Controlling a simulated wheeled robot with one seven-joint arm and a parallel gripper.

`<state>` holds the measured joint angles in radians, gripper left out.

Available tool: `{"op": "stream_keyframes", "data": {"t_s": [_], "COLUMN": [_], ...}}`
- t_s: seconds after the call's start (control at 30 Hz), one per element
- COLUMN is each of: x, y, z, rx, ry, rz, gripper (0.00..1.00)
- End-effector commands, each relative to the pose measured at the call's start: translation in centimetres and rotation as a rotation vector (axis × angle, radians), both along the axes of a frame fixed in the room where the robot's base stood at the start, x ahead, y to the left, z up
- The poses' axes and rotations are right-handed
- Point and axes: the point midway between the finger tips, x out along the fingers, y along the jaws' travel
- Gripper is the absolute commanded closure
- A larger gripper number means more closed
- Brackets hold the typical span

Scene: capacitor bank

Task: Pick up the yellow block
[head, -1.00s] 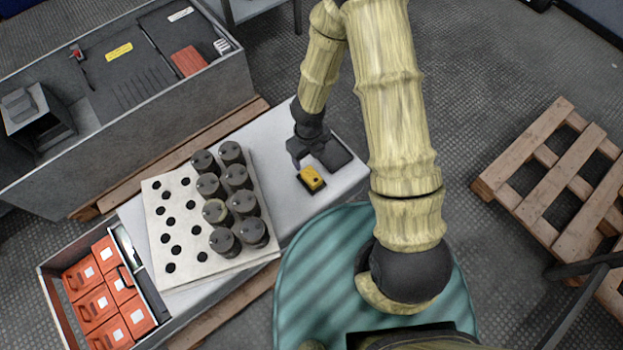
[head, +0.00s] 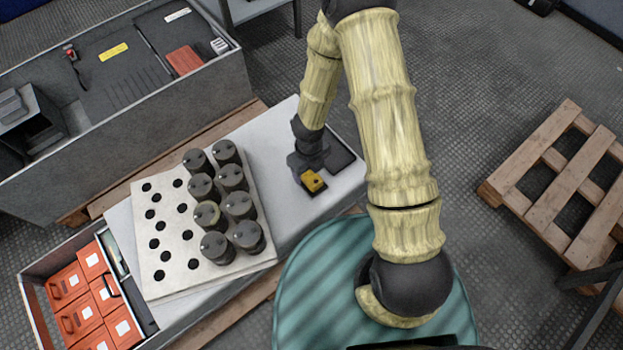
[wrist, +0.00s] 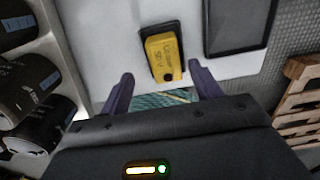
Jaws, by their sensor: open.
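The yellow block (head: 313,181) sits on a small dark base on the light grey bench top, right of the capacitors. In the wrist view the yellow block (wrist: 164,58) has dark lettering and a dark round hole near its closer end. My gripper (head: 308,170) is at the block in the head view, its fingers partly hidden by my own arm. In the wrist view my gripper (wrist: 160,84) is open, with one dark finger on each side of the block's near end. The fingers are apart from the block, and nothing is held.
Several dark capacitors (head: 222,200) stand on a white perforated board (head: 160,285) left of the block. A dark flat tray (wrist: 238,25) lies right of the block. An open drawer (head: 35,300) holds orange boxes. A wooden pallet (head: 560,185) lies on the floor at right.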

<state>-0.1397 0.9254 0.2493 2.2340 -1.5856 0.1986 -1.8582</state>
Motion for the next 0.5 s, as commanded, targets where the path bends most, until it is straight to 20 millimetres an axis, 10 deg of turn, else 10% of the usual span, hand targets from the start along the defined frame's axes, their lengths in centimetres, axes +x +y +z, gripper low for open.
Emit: {"op": "stream_keyframes", "data": {"t_s": [0.5], "x": [0.3], "y": [-0.7], "z": [-4.8], "rx": [0.0], "ry": [0.002], "rz": [0.0], "gripper": [0.36]}}
